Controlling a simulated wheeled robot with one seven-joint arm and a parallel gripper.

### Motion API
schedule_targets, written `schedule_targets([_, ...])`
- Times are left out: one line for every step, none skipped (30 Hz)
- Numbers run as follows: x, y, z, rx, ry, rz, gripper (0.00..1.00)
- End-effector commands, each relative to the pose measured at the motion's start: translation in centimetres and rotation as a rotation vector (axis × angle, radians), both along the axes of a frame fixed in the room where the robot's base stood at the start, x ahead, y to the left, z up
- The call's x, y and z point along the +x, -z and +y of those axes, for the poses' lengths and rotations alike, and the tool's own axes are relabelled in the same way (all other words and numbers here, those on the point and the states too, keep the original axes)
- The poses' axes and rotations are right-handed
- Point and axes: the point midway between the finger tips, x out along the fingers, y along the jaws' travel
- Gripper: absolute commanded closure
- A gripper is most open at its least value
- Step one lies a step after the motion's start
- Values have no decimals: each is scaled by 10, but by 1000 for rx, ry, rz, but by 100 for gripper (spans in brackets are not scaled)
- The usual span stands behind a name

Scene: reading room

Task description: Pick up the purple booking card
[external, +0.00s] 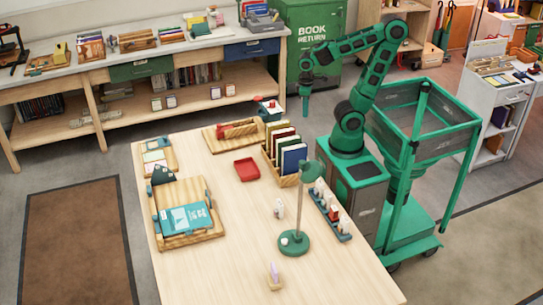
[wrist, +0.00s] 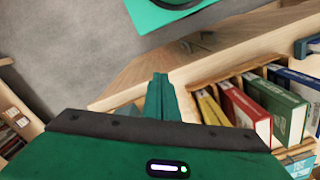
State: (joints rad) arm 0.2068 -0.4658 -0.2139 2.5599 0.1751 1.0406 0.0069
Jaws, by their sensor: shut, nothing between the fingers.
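A small purple card (external: 274,269) stands upright in a little wooden holder (external: 274,283) near the front edge of the table; I take it for the booking card. It does not show in the wrist view. My gripper (external: 305,108) hangs pointing down at the end of the raised arm, beyond the far end of the table and well away from the card. In the wrist view its fingers (wrist: 160,82) are together with nothing between them.
On the table (external: 225,275) stand a green lamp (external: 294,242), a rack of books (external: 285,160), a red tray (external: 247,169), a wooden tray (external: 160,222) with a teal booklet, and a narrow blue rack (external: 344,237) of small bottles. Bare tabletop surrounds the card holder.

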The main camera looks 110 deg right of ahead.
Motion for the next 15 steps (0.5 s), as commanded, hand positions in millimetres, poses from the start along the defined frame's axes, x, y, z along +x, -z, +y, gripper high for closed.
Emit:
schedule_targets([0, 0, 0, 0, 0, 0, 100])
schedule_targets([0, 0, 0, 0, 0, 0, 100])
schedule_targets([0, 0, 0, 0, 0, 0, 100])
schedule_targets([0, 0, 0, 0, 0, 0, 100])
schedule_targets([0, 0, 0, 0, 0, 0, 100])
schedule_targets([0, 0, 0, 0, 0, 0, 100])
schedule_targets([0, 0, 0, 0, 0, 0, 100])
schedule_targets([0, 0, 0, 0, 0, 0, 100])
schedule_targets([0, 0, 0, 0, 0, 0, 90])
schedule_targets([0, 0, 0, 0, 0, 0, 83])
schedule_targets([0, 0, 0, 0, 0, 0, 76])
schedule_targets([0, 0, 0, 0, 0, 0, 69])
schedule_targets([0, 0, 0, 0, 0, 0, 69])
schedule_targets([0, 0, 0, 0, 0, 0, 69])
schedule_targets([0, 0, 0, 0, 0, 0, 69])
